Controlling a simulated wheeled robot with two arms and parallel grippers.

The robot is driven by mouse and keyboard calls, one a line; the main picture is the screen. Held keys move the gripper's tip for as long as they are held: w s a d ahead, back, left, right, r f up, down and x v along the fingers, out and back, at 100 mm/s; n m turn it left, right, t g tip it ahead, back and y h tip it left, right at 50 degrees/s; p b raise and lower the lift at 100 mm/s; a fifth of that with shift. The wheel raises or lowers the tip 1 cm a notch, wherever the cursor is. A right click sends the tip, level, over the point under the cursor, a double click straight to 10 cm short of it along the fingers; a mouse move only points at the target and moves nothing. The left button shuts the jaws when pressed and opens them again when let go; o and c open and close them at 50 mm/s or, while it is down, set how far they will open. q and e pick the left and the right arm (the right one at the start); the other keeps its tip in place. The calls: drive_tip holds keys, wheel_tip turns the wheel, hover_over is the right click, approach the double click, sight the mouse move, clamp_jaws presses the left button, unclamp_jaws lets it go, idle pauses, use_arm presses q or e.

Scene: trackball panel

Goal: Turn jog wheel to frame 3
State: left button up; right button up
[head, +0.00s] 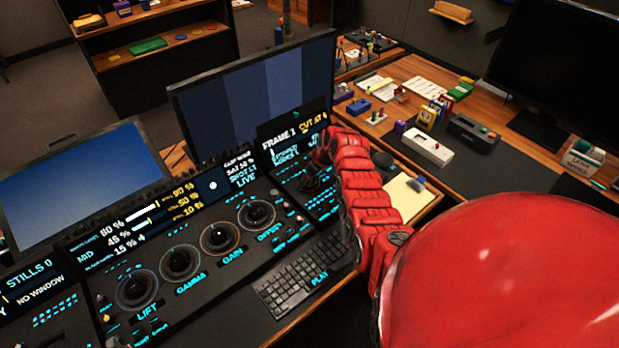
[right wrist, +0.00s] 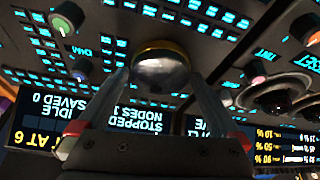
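My right gripper (right wrist: 160,82) shows in the right wrist view with its two pale fingers apart. A round silver knob with a gold rim (right wrist: 160,64), which looks like the jog wheel, lies between the fingertips. I see no clear contact with it. In the head view my red right arm reaches to the right part of the panel, where the gripper (head: 315,178) is dark and mostly hidden, and so is the wheel. The small screen above (head: 292,136) reads "FRAME", with a digit that looks like 2, and "CUT AT 6". My left gripper is not in view.
Several trackballs, such as the offset one (head: 256,213), stand left of my right arm, above a keyboard (head: 300,277). Small knobs (right wrist: 67,18) stand near the wheel. A large monitor (head: 262,95) rises behind the panel. A side desk (head: 470,165) holds small items at right.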

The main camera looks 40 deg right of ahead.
drive_tip(key=c, duration=1)
drive_tip(key=shift+a+m, duration=0.1)
drive_tip(key=shift+m, duration=0.2)
